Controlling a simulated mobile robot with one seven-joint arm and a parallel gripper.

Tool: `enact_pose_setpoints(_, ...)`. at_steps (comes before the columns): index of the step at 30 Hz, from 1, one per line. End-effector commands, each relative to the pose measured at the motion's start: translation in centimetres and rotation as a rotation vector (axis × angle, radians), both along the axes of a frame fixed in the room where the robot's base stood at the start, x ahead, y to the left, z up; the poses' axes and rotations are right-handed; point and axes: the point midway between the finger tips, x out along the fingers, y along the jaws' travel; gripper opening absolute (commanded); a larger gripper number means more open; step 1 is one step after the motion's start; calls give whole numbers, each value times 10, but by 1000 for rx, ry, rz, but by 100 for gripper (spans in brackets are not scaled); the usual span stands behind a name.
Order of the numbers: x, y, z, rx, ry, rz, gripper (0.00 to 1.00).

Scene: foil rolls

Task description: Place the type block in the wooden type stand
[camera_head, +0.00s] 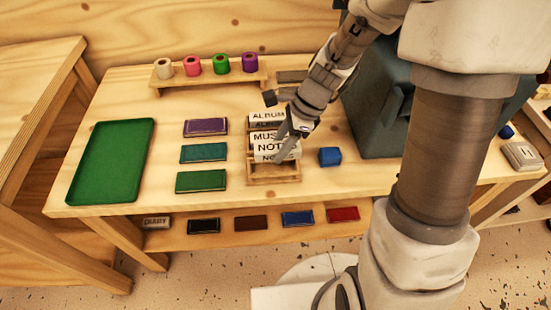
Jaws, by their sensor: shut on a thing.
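The wooden type stand (272,180) sits near the front middle of the table. White type blocks with black letters are in and over it. A block reading "ALBUM" (265,116) is at the back. A larger-looking white block reading "MUS… NOTE…" (268,144) is in front of it, and another lettered face (267,158) shows below. My gripper (288,130) reaches down from the upper right and is shut on the "MUS… NOTE…" block above the stand. Its fingers hide part of the lettering. I cannot tell whether the held block touches the stand.
A green tray (112,162) and purple, teal and green flat pads (202,153) lie left of the stand. A blue cube (330,156) is close on its right. Foil rolls (221,64) stand on a rack behind. A dark grey machine (378,112) is at right.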

Motion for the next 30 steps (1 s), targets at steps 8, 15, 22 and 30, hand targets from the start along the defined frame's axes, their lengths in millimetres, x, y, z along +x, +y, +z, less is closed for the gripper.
enact_pose_setpoints(8, 4, 11, -17, 0, 1, -4, 0)
enact_pose_setpoints(15, 4, 11, -48, 1, 0, -3, 0)
enact_pose_setpoints(22, 4, 11, -46, 0, -1, -3, 0)
enact_pose_setpoints(30, 4, 10, -55, 0, -1, -3, 0)
